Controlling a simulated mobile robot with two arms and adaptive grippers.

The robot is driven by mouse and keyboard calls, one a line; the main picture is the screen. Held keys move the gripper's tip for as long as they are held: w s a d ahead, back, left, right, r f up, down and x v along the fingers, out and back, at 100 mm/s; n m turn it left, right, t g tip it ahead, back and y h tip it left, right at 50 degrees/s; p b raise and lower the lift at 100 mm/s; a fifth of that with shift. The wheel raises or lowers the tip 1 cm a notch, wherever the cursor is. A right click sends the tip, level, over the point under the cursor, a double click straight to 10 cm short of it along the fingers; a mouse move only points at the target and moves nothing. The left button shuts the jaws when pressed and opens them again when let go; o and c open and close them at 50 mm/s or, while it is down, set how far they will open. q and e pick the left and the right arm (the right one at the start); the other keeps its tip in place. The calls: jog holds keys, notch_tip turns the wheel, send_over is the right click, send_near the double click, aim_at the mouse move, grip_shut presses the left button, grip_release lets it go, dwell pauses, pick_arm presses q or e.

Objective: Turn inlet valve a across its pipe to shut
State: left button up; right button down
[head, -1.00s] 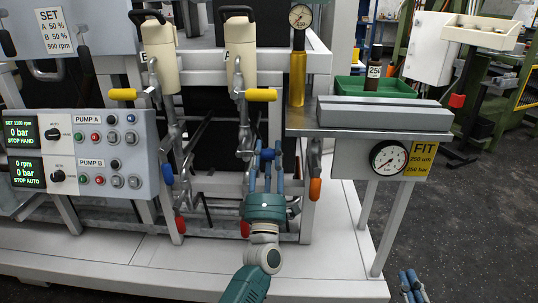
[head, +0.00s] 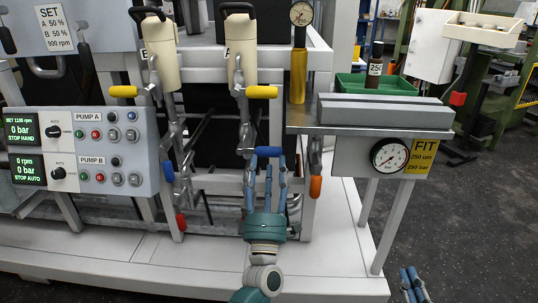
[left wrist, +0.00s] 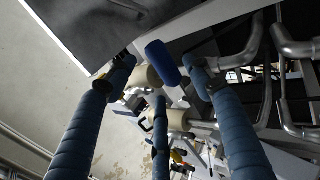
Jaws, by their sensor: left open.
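A blue valve handle (head: 268,151) lies crosswise on the pipework below the pump unit marked A. I take it to be inlet valve a; its own label does not show. My left gripper (head: 266,170) is just below and in front of it, fingers pointing up at it. In the left wrist view the blue handle (left wrist: 163,62) appears between the tips of the spread, open fingers (left wrist: 162,68); no clear grip shows, and I cannot tell whether they touch. My right gripper (head: 412,284) is partly in view at the bottom right, away from the valves; its opening is unclear.
Another blue handle (head: 168,172) hangs upright at left. Yellow handles (head: 261,92) (head: 124,91) sit above, with a red handle (head: 181,222) and an orange handle (head: 316,187) lower down. A pump panel (head: 85,150) is at left; a bench (head: 350,129) stands at right.

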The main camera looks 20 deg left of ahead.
pick_arm(q)
jog(key=v, duration=0.6)
jog(key=shift+s+f, duration=0.2)
jog(key=shift+s, duration=0.15)
jog(key=shift+d, duration=0.1)
